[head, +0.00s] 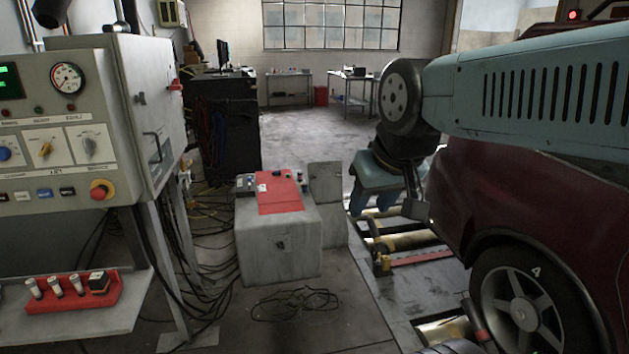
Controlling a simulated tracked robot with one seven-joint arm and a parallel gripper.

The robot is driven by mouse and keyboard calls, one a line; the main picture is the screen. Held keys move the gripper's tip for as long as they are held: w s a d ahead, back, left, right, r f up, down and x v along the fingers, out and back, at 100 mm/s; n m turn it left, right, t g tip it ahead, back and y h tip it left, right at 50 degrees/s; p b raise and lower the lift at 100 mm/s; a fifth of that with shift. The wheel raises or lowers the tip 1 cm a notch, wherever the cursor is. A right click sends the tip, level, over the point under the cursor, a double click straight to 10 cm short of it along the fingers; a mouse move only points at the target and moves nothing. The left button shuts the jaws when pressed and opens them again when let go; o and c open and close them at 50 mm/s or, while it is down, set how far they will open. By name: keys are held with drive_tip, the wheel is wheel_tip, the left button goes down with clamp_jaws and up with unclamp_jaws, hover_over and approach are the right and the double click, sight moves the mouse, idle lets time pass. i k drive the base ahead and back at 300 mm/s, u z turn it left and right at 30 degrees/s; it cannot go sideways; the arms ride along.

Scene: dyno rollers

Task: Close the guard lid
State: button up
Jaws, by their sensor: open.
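A grey metal box (278,245) stands on the floor in the middle of the head view, with a red panel (280,191) on its top. A flat grey plate (326,184) stands raised at the box's right side, above a lower grey part (334,227); it looks like the guard lid, standing open. My gripper (372,203) hangs from my arm to the right of this plate, pointing down.
A control cabinet (68,130) and a shelf with a red tool holder (72,291) stand at left. Cables (297,303) lie on the floor. A dark red car (560,215) fills the right.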

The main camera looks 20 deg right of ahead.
sight(328, 187)
drive_tip(key=i, duration=2.1)
drive_tip(key=z, duration=0.55)
drive_tip(key=i, duration=0.85)
drive_tip(key=z, duration=0.2)
